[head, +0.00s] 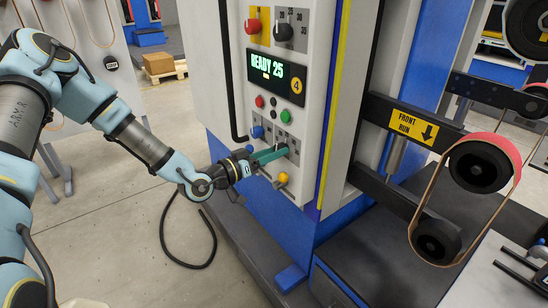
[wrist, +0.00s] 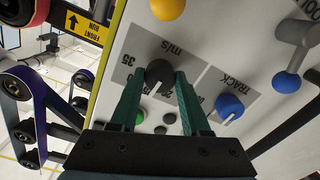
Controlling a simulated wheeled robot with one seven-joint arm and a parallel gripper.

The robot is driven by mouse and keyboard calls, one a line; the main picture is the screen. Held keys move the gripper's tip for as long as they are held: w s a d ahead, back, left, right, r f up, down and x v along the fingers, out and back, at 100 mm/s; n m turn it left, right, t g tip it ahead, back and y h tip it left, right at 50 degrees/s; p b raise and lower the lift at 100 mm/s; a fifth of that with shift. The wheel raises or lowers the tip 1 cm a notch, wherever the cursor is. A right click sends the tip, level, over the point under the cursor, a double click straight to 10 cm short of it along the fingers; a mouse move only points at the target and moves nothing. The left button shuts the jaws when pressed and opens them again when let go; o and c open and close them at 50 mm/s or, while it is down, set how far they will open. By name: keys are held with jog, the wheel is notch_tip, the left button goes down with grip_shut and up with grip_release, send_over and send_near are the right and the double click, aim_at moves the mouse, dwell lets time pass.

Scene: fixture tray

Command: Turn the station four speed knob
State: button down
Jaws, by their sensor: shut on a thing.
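The black speed knob (wrist: 159,73) sits on a grey scale plate marked m/s, with numbers including 35 and 20. My gripper (wrist: 160,82) has its two green fingers on either side of the knob, shut on it. Part of the number scale is hidden behind the fingers. In the head view my gripper (head: 279,150) reaches the lower panel from the left, and its fingers cover most of the knob. The station panel (head: 310,95) bears a yellow badge with a 4 (head: 297,86). Its display (head: 266,68) reads READY 25.
A blue TRACK knob (wrist: 230,106) is close beside the right finger in the wrist view. A yellow knob (wrist: 167,8) and a grey lever (wrist: 295,50) are also near. Another black knob (head: 283,31) and a red knob (head: 253,26) are higher. Belt rollers (head: 478,165) stand right.

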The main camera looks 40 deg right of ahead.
jog(key=shift+n+b, duration=1)
jog(key=shift+n, duration=3.2)
jog(key=shift+c, duration=1.8)
grip_release()
jog(key=shift+a, duration=0.1)
jog(key=a+b, duration=0.2)
jog(key=a, duration=0.8)
jog(key=shift+w+a+r+b, duration=0.15)
jog(key=shift+w+a+b, duration=0.15)
jog(key=shift+a, duration=0.05)
